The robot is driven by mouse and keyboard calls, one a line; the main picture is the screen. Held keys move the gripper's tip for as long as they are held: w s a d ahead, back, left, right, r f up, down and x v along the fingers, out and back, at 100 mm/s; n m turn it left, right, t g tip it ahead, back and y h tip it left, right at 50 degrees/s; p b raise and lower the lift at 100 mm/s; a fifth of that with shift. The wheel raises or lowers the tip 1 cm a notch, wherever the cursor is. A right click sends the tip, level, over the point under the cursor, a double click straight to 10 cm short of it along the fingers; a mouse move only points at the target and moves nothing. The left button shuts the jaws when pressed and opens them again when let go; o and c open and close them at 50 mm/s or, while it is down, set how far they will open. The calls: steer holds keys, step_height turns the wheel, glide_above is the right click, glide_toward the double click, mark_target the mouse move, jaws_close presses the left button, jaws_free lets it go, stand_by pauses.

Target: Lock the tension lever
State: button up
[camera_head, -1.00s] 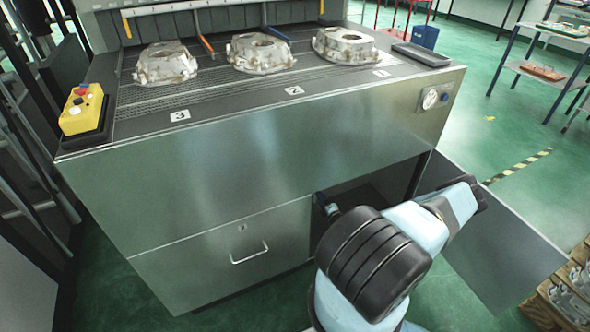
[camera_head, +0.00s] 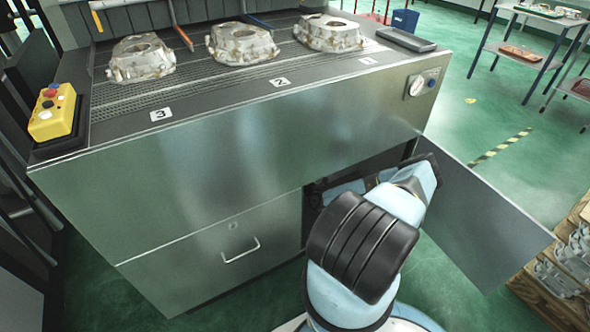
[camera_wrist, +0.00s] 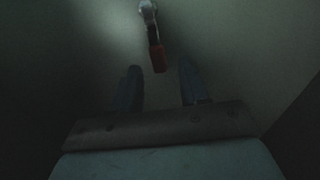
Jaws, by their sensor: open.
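In the wrist view, a lever with a red grip (camera_wrist: 157,58) hangs from a pale metal part at the top of the picture. It is dim inside the cabinet. My gripper (camera_wrist: 160,80) is open, with its two dark fingers apart. The lower end of the red grip shows just beyond the fingertips, roughly midway between them; nothing is held. How far the lever is from the fingers in depth I cannot tell. In the head view my arm reaches into the open lower compartment of the metal bench (camera_head: 245,150), and the gripper and lever are hidden there.
An open cabinet door (camera_head: 485,215) stands out to the right of my arm. A closed drawer (camera_head: 215,250) is on the left. Several castings (camera_head: 240,43) sit on top, near a yellow control box (camera_head: 52,112). A wooden crate (camera_head: 550,270) stands at the lower right.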

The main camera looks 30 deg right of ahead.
steer(key=shift+w, duration=1.4)
jaws_close()
steer(key=shift+s+d+f, duration=0.1)
steer(key=shift+d, duration=0.15)
